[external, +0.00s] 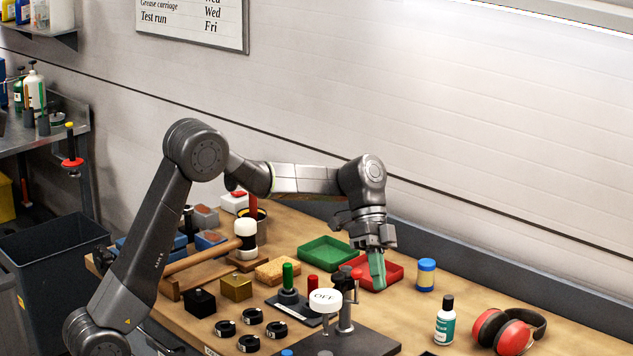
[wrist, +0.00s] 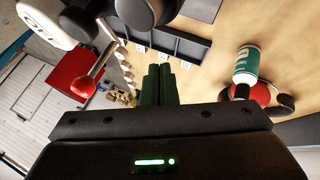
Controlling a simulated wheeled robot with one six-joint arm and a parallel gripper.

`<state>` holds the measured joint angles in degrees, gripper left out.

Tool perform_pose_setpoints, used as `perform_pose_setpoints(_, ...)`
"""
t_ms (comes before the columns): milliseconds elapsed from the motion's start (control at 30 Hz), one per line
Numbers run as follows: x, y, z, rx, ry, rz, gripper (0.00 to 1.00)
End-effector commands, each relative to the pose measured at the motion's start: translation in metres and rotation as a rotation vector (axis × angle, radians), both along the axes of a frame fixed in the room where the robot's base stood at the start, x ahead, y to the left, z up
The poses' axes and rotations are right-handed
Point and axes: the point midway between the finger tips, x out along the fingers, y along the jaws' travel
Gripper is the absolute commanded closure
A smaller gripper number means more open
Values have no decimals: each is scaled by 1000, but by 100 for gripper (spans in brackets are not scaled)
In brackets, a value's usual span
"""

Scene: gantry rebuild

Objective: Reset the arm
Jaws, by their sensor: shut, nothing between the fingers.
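My arm reaches from the left over the workbench (external: 395,320) in the external view. My gripper (external: 378,283) hangs down at its end, in front of the red tray (external: 393,276). Its green fingers are shut with nothing between them; they also show side by side in the wrist view (wrist: 157,85). The gripper is close behind the white OFF disc (external: 325,300) and a red knob on a stand. I cannot tell whether the fingertips touch anything.
A green tray (external: 327,252) lies left of the red one. A blue-and-yellow can (external: 426,275), a white-and-teal bottle (external: 445,322) and red ear defenders (external: 508,330) stand to the right. A mallet (external: 245,238), blocks and several black rings (external: 249,343) crowd the left.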

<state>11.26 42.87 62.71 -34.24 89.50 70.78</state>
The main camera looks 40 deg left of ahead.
Motion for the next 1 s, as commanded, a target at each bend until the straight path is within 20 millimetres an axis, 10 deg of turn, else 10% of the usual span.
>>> perform_pose_setpoints(600,38,26,2,1,0,668,100)
perform_pose_setpoints(1000,44,34,0,1,0,816,100)
